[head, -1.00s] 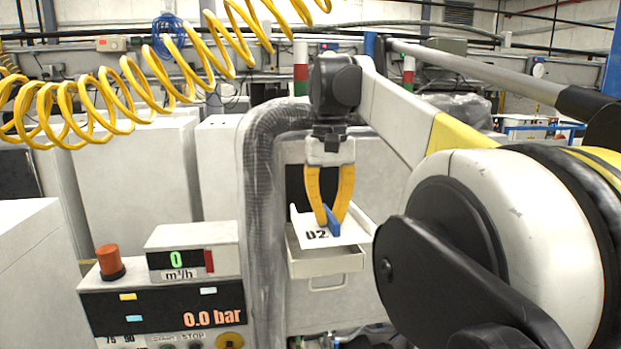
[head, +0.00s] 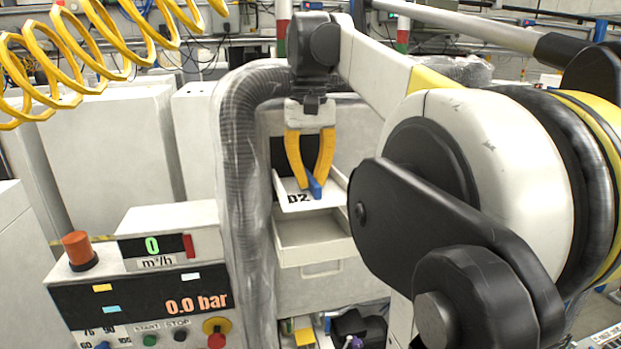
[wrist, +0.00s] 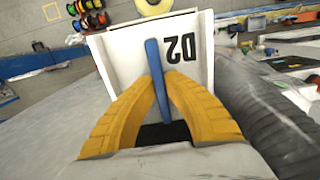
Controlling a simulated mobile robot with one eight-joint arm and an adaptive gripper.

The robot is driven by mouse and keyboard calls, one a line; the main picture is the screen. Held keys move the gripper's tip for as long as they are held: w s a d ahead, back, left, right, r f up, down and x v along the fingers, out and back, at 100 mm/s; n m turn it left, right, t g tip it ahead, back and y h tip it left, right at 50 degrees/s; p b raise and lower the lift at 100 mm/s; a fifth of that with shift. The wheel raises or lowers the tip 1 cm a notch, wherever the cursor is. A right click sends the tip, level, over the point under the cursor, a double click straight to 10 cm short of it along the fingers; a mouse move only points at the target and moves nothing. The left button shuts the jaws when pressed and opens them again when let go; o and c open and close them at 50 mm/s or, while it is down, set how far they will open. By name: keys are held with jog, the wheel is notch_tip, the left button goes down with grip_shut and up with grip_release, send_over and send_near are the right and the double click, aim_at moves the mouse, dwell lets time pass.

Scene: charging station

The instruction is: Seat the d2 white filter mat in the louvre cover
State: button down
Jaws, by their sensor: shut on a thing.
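The white filter mat (head: 332,191) marked D2 hangs from my gripper (head: 314,183). It is a flat white panel with raised edges and an upright blue tab (head: 315,190). My yellow fingers are shut on the tab. In the wrist view the mat (wrist: 205,75) shows its lettering upside down, with the tab (wrist: 156,75) between my fingertips (wrist: 160,82). In the head view a pale open drawer-like box (head: 318,253) with a front handle shows just below the mat. I cannot tell whether they touch. No louvre slats are visible, so I cannot identify the louvre cover for sure.
A thick grey wrapped hose (head: 243,170) rises close to the left of the mat. A control panel (head: 140,295) with an orange beacon (head: 78,250) stands at lower left. A yellow coiled hose (head: 90,45) hangs at upper left. Assorted items lie below the box.

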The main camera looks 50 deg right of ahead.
jog(key=shift+s+f+b, duration=0.1)
jog(key=shift+f+b, duration=1.6)
jog(key=shift+f, duration=1.2)
jog(key=shift+s+a+f+b, duration=0.15)
jog(key=shift+f+b, duration=0.75)
jog(key=shift+f, duration=0.6)
jog(key=c, duration=1.5)
grip_release()
jog(key=r, duration=1.2)
jog(key=shift+w+d, duration=0.25)
jog(key=shift+w, duration=0.15)
